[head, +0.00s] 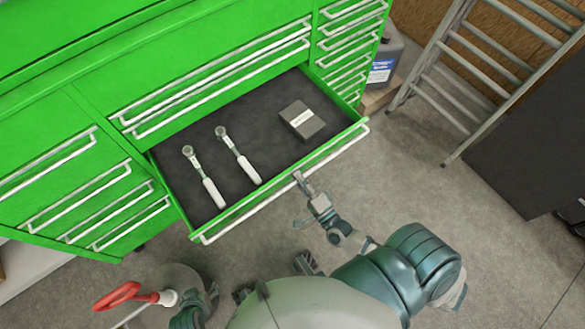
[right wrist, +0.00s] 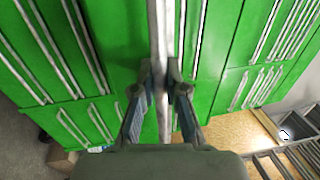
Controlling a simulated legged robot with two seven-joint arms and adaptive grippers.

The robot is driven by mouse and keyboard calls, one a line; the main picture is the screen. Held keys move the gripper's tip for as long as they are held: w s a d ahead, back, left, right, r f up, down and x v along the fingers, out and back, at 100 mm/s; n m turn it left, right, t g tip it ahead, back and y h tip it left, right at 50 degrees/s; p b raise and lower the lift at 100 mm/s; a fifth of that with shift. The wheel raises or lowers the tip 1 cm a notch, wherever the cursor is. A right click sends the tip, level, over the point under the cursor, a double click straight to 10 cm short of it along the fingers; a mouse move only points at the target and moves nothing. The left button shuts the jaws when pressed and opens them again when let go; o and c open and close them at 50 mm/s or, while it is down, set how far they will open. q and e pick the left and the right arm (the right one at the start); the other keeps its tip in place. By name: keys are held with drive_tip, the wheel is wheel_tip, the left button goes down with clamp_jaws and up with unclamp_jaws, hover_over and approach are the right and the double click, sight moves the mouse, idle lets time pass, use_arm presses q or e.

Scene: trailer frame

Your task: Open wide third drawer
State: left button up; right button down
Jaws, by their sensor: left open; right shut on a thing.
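A wide drawer (head: 262,140) of the green tool cabinet is pulled far out. It has a dark lined inside and a long pale handle (head: 250,208) along its front edge. My right gripper (head: 299,180) is shut on that handle right of its middle. In the right wrist view the handle (right wrist: 161,35) runs upright between the fingertips of the right gripper (right wrist: 160,90). My left gripper (head: 211,296) is open, low at the left, apart from the cabinet and close to a red-handled thing.
Two ratchet-like tools (head: 236,155) and a dark box (head: 302,119) lie in the drawer. Narrower shut drawers (head: 85,190) flank it. A red-handled thing (head: 125,294) is at lower left. A jug (head: 384,60) and a metal ladder (head: 465,75) stand right. Grey floor (head: 420,180) is clear between.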

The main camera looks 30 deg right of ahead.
drive_tip(key=shift+s+f, duration=0.3)
drive_tip(key=shift+s, duration=0.35)
drive_tip(key=c, duration=1.2)
unclamp_jaws()
drive_tip(key=shift+w, duration=0.1)
drive_tip(key=shift+r, duration=0.1)
drive_tip(key=v, duration=1.2)
